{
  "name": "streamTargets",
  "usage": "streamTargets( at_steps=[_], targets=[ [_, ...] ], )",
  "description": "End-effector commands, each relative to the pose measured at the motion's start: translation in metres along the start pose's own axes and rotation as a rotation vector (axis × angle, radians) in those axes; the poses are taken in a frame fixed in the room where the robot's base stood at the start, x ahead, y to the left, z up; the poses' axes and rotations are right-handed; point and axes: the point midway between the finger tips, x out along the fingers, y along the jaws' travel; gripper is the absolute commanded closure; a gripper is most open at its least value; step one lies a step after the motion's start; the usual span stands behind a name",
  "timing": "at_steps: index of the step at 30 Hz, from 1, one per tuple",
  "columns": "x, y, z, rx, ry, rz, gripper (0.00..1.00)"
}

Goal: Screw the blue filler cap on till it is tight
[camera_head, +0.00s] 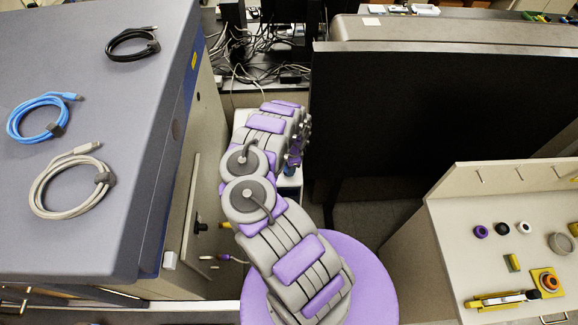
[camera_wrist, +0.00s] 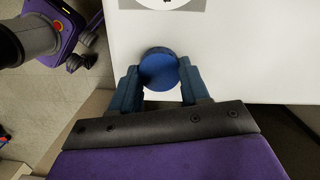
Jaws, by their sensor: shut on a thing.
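The blue filler cap (camera_wrist: 159,68) shows in the wrist view as a round disc above a white surface (camera_wrist: 230,40). My gripper (camera_wrist: 160,78) has one finger on each side of the cap and is shut on it. In the head view my gripper (camera_head: 292,160) is mostly hidden behind my arm, with a small blue part showing near the white top. The filler neck under the cap is hidden, so I cannot tell how the cap sits on it.
A grey-topped cabinet (camera_head: 90,200) with coiled cables stands at left. A black panel (camera_head: 420,110) rises to the right of my arm. A beige bench (camera_head: 490,270) at lower right holds small caps and tools. Tangled cables (camera_head: 265,50) lie at the back.

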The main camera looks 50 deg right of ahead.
Motion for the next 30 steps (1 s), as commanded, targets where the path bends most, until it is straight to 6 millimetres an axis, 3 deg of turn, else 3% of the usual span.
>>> streamTargets(
  at_steps=[4,15,30],
  targets=[
    [-0.0041,-0.0006,0.0,0.131,0.003,-0.019,1.0],
    [-0.0051,0.0014,0.0009,0.704,0.003,-0.089,1.0],
    [-0.0048,0.0008,0.0021,0.839,0.001,-0.109,1.0]
  ],
)
